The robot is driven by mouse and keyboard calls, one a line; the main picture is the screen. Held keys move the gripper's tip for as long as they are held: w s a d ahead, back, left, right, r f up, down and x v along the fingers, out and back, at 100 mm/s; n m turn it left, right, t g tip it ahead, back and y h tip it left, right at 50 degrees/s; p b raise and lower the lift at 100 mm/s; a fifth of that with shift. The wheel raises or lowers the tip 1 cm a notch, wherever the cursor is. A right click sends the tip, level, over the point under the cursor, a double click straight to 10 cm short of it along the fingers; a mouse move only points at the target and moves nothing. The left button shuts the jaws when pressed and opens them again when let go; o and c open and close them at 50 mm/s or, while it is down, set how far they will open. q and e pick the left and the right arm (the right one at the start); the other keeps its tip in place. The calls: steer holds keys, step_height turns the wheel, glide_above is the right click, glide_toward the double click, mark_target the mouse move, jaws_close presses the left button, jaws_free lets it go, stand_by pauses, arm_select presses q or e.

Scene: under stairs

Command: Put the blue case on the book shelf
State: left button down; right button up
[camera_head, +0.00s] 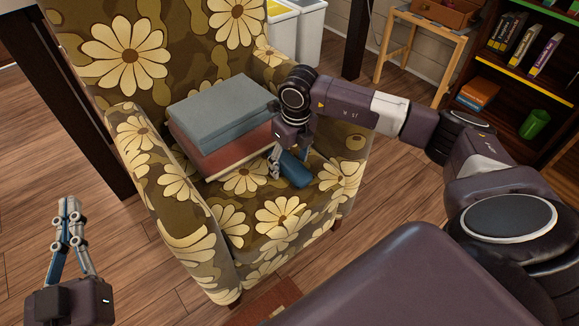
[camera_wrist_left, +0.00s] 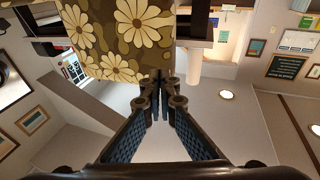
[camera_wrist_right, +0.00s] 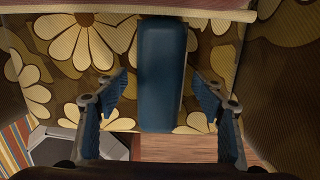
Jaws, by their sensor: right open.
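The blue case (camera_head: 296,170) lies on the seat of a flowered armchair, at the front of the stacked books. In the right wrist view the case (camera_wrist_right: 162,75) is a long, rounded blue block, upright in the picture and centred between the fingers. My right gripper (camera_head: 285,165) is at the case and open, with a gap on both sides of it (camera_wrist_right: 162,100). My left gripper (camera_head: 68,205) is over the floor left of the chair, shut and empty; its fingertips meet in the left wrist view (camera_wrist_left: 160,85). The book shelf (camera_head: 548,92) stands at the right, partly cut off.
A grey book (camera_head: 225,108) lies on a red one (camera_head: 232,154) on the armchair (camera_head: 185,250). The chair's arms flank the seat. The shelf holds books (camera_head: 512,40), an orange box (camera_head: 478,93) and a green cup (camera_head: 536,123). A wooden side table (camera_head: 440,35) stands beside it.

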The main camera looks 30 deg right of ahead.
steer(key=c, duration=1.4)
steer(key=shift+r, duration=0.1)
